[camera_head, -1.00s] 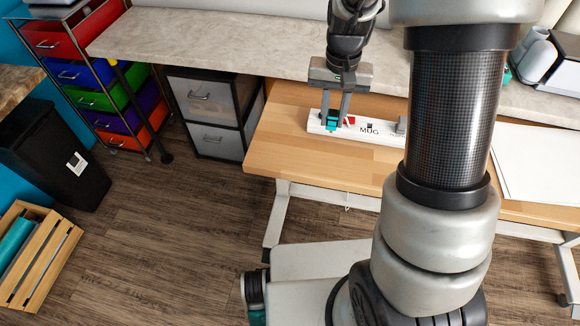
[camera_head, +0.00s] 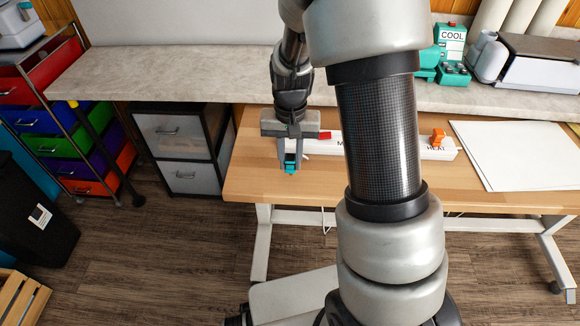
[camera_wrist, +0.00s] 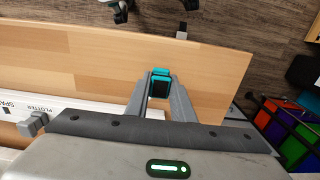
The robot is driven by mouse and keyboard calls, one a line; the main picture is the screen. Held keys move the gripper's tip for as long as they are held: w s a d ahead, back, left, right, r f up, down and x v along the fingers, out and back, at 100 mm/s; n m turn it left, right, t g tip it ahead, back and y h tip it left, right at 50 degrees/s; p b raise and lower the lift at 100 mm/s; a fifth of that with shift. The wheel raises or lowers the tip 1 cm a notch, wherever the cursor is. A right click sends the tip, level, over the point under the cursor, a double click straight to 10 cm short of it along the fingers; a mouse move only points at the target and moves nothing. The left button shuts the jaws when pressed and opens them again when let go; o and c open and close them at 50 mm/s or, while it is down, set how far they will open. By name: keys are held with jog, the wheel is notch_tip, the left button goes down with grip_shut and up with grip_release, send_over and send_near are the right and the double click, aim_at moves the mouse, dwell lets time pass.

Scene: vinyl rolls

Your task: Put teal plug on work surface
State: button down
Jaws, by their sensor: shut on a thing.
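The teal plug (camera_head: 290,168) is gripped between the fingers of my gripper (camera_head: 291,160). In the wrist view the teal plug (camera_wrist: 160,83) shows its teal and black body, with my gripper (camera_wrist: 161,92) shut on it. The light wood work surface (camera_head: 330,183) lies below, and the plug is over its left part in the head view. Whether the plug touches the wood I cannot tell. The white power strip (camera_head: 330,147) lies behind the gripper, partly hidden by my arm. The plug is in front of the strip and apart from it.
A red switch or plug (camera_head: 325,134) and an orange plug (camera_head: 438,137) are on the strip. A white sheet (camera_head: 515,155) covers the right of the table. A teal machine marked COOL (camera_head: 450,50) stands on the back counter. Bare wood lies in front of the strip.

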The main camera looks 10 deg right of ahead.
jog(key=shift+f, duration=1.2)
jog(key=shift+f+b, duration=0.2)
jog(key=shift+b, duration=0.1)
jog(key=c, duration=1.5)
grip_release()
jog(key=shift+c, duration=0.2)
jog(key=shift+r, duration=0.1)
